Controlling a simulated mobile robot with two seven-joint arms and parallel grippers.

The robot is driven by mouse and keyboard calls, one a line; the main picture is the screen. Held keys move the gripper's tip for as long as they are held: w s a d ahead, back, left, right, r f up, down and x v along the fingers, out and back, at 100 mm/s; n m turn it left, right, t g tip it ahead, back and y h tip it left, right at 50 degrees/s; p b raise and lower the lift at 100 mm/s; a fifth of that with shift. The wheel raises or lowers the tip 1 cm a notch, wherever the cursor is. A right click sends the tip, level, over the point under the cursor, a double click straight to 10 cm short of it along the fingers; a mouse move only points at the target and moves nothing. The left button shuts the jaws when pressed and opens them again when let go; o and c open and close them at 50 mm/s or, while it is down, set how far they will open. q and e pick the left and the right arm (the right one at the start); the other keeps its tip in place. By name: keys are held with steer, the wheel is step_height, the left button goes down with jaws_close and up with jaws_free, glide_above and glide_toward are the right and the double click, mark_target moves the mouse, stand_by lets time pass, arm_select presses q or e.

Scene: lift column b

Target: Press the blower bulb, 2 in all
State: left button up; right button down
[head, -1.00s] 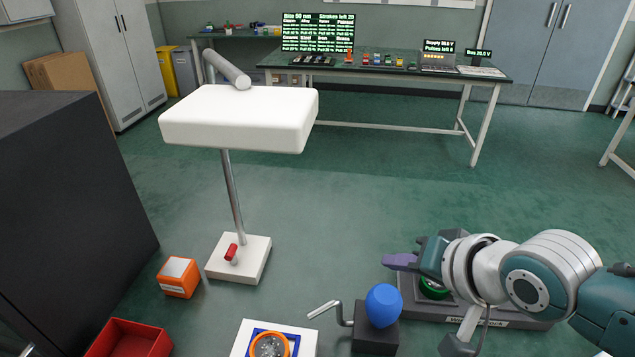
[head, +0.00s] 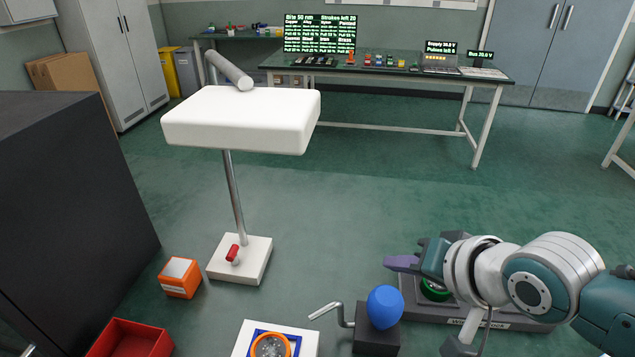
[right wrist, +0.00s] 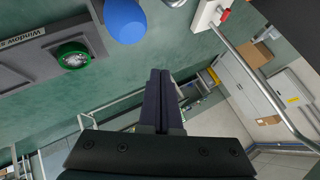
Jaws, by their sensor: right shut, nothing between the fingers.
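The blower bulb, a blue egg-shaped bulb (head: 385,307), stands on a dark block (head: 376,336) at the bottom middle of the head view. It also shows at the top of the right wrist view (right wrist: 125,20). My right gripper (head: 390,263) is above and behind the bulb in the head view, apart from it. Its purple fingers are together with nothing between them, as the right wrist view also shows (right wrist: 158,85). My left gripper is not in view.
A grey plate with a green ring (head: 435,290) lies under my right gripper. A white base with an orange ring (head: 270,345), an orange box (head: 180,277), a red bin (head: 130,338) and a white-topped post (head: 240,120) stand to the left.

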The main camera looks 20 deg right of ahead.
steer(key=r+n, duration=0.1)
steer(key=n, duration=0.5)
steer(key=r+n, duration=0.1)
steer(key=n, duration=0.5)
steer(key=r+n+y, duration=0.1)
steer(key=r+n, duration=0.1)
steer(key=n, duration=0.5)
steer(key=shift+d+p, duration=0.35)
steer(key=shift+f, duration=0.1)
steer(key=b, duration=0.8)
glide_above(394, 300)
step_height(394, 300, down, 7)
steer(key=shift+r, duration=0.1)
steer(key=shift+f+b, duration=0.5)
steer(key=shift+f, duration=0.5)
